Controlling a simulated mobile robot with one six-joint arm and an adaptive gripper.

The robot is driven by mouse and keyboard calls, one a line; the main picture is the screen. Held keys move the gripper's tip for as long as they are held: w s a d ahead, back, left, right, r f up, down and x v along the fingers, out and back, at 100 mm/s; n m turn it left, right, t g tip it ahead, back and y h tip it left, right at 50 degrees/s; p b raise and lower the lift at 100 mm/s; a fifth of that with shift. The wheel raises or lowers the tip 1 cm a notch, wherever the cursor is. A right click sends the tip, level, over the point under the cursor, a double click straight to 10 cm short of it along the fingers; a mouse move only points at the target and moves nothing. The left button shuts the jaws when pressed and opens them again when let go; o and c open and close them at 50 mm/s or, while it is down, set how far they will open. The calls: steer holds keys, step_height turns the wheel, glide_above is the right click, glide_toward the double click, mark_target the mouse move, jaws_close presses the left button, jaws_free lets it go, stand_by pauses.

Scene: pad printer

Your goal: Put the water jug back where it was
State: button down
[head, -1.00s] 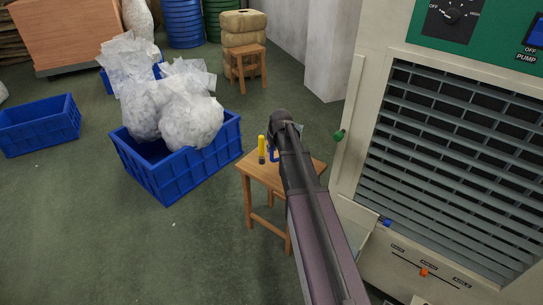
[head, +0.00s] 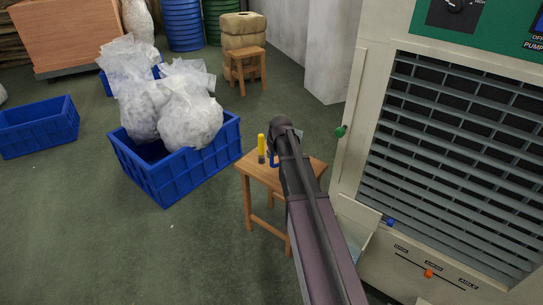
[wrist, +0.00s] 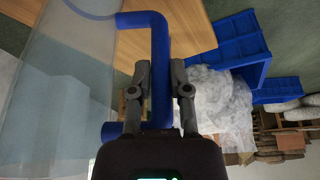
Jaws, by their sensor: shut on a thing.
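The water jug has a clear, bluish body (wrist: 65,95) and a blue handle (wrist: 158,45); it fills the left of the wrist view. My gripper (wrist: 162,70) is shut on the handle, with one finger on each side of it. In the head view my arm hides most of the jug. I cannot tell whether the jug touches the stool top.
A yellow bottle-like thing (head: 261,146) stands on the stool, left of my arm. A large cooler (head: 440,140) with a grille stands close on the right. A blue crate (head: 175,175) holds clear bags (head: 190,122) to the left. Open floor lies at front left.

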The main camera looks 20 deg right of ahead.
steer(key=shift+f, duration=0.2)
steer(key=c, duration=0.6)
jaws_free()
steer(key=shift+r, duration=0.25)
steer(key=p+v, duration=1.1)
steer(key=v, duration=0.1)
stand_by(0.6)
steer(key=s+a+g, duration=0.1)
steer(key=s+a, duration=0.4)
steer(key=s, duration=0.2)
steer(key=s+a+f+g, duration=0.1)
steer(key=s+a+g, duration=0.1)
steer(key=s+a, duration=0.3)
steer(key=s+a+g, duration=0.1)
steer(key=s+a, duration=0.4)
steer(key=s, duration=0.3)
steer(key=shift+s+f+g, duration=0.2)
steer(key=shift+s+g, duration=0.1)
